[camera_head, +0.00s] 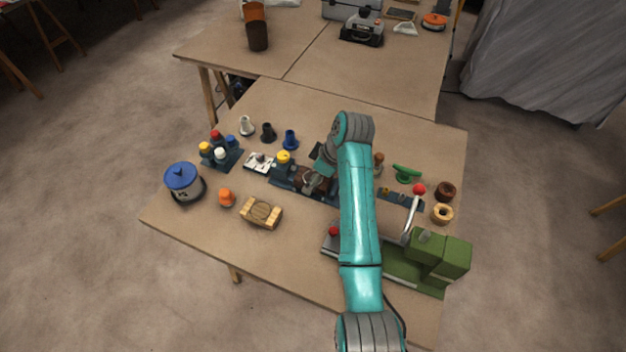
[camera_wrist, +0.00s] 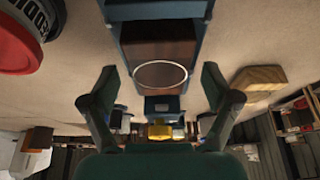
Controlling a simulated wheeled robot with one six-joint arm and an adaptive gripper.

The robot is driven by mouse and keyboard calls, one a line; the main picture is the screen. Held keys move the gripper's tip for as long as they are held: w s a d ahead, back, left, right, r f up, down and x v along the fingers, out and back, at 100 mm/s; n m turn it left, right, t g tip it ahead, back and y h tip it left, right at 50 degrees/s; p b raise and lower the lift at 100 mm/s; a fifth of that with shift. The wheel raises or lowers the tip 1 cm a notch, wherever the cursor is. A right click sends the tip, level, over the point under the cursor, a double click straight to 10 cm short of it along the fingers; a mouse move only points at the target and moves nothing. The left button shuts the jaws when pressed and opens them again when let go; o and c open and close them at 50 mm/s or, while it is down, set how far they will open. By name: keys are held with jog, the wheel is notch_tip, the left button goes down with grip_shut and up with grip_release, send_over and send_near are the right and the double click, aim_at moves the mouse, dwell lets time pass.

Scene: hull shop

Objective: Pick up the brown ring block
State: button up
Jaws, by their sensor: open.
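In the wrist view a dark brown block (camera_wrist: 158,45) with a pale ring on its face sits in a dark blue holder (camera_wrist: 200,28). In the head view the brown block (camera_head: 318,172) shows mid-table, partly covered by my arm. My gripper (camera_wrist: 160,78) is open and empty. Its two fingers stand apart, left and right of the block's near end in the wrist view; I cannot tell the height gap. In the head view my gripper (camera_head: 312,182) is just over the holder row.
A dark brown ring (camera_head: 445,190) and a pale wooden ring (camera_head: 443,213) lie at the right edge. A green machine (camera_head: 440,255) with a red-knobbed lever stands front right. A wooden block (camera_head: 261,212), orange piece (camera_head: 227,197) and blue-lidded pot (camera_head: 183,182) stand left. The table's front left is clear.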

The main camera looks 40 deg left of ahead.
jog(key=shift+f, duration=0.25)
dwell(0.3)
jog(key=c, duration=1.3)
